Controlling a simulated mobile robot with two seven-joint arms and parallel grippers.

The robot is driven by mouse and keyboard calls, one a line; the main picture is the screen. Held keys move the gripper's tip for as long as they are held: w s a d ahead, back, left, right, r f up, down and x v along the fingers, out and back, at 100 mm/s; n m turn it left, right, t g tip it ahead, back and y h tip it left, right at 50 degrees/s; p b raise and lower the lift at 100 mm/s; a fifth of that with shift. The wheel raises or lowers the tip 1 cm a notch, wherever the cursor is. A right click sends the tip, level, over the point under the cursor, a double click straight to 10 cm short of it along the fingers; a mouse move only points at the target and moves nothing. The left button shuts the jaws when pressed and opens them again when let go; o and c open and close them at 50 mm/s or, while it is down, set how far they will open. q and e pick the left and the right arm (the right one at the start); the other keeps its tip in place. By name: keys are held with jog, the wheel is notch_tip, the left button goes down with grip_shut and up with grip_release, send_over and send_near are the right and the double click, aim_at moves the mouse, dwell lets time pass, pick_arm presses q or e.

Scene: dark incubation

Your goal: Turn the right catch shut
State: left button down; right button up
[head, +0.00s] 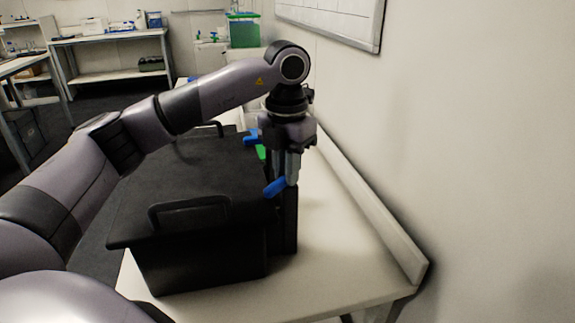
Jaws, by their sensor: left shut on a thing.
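A black lidded box (215,258) stands on a white bench. A blue catch (274,188) is at its right side, toward the near end. A second blue catch (250,139) is farther back. My left gripper (289,180) points down at the near blue catch and is shut on it. The fingers hide part of this catch. A small green patch (261,152) shows between the two catches, partly behind the gripper. My right gripper is not in view.
The black lid carries a near handle (189,212) and a far handle (208,129). The white bench (335,255) is clear right of the box, up to a raised ledge (370,208) along the wall. A green container (243,30) stands at the back.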

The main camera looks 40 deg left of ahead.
pick_arm(q)
jog(key=m, duration=0.4)
jog(key=shift+a+p, duration=0.15)
jog(key=shift+p, duration=0.15)
jog(key=shift+w+m, duration=0.1)
jog(key=shift+m, duration=1.7)
jog(key=c, duration=1.1)
grip_release()
jog(key=shift+r, duration=0.15)
notch_tip(320, 180, up, 7)
